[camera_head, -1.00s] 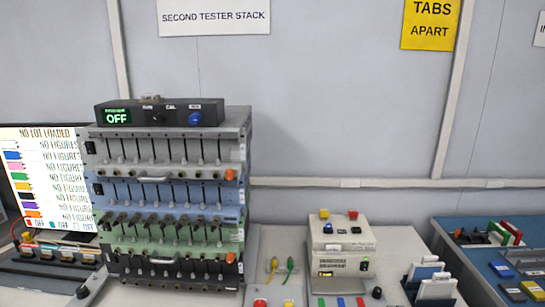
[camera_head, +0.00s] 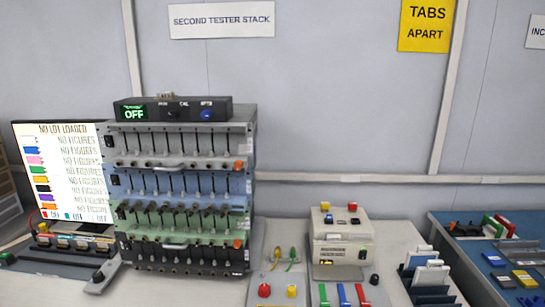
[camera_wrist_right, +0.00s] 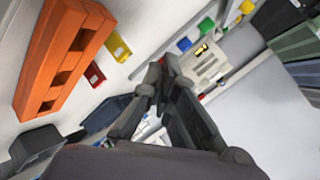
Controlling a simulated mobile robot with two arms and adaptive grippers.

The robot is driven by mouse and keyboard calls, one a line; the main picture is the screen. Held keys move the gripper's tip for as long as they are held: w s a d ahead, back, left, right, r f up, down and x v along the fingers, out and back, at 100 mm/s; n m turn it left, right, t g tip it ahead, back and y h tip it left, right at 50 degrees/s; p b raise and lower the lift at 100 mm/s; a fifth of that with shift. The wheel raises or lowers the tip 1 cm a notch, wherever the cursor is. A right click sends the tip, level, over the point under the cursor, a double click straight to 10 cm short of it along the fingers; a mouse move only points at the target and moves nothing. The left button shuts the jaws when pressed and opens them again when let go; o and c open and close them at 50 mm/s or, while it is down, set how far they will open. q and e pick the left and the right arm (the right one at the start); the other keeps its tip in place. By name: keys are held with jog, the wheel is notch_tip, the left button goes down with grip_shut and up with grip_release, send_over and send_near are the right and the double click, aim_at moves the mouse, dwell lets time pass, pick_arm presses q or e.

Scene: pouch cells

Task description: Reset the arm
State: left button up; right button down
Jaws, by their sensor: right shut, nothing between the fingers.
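My right gripper (camera_wrist_right: 152,88) shows in the right wrist view, dark, with its fingers together and nothing held between them. It is above the bench, and part of a beige boxy device (camera_wrist_right: 207,66) shows beyond the fingertips. Neither gripper shows in the head view. My left gripper is out of sight.
The tester stack (camera_head: 180,190) stands on the bench, with an "OFF" display box on top. A screen (camera_head: 63,170) is at its left. The beige device (camera_head: 342,240) and a card rack (camera_head: 428,275) are to the right. An orange block (camera_wrist_right: 62,55) lies near my right gripper.

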jog(key=s+a+f+n+g+h, duration=0.1)
jog(key=s+a+n+g, duration=0.4)
jog(key=s, duration=0.7)
jog(key=s+f+n+g, duration=0.25)
jog(key=s+n, duration=0.55)
jog(key=s, duration=0.4)
notch_tip(320, 180, down, 24)
jog(key=g, duration=0.2)
jog(key=s+d+f, duration=0.2)
jog(key=s+f, duration=1.5)
jog(key=s, duration=0.1)
jog(key=shift+d+f+g, duration=0.3)
jog(key=shift+g, duration=0.15)
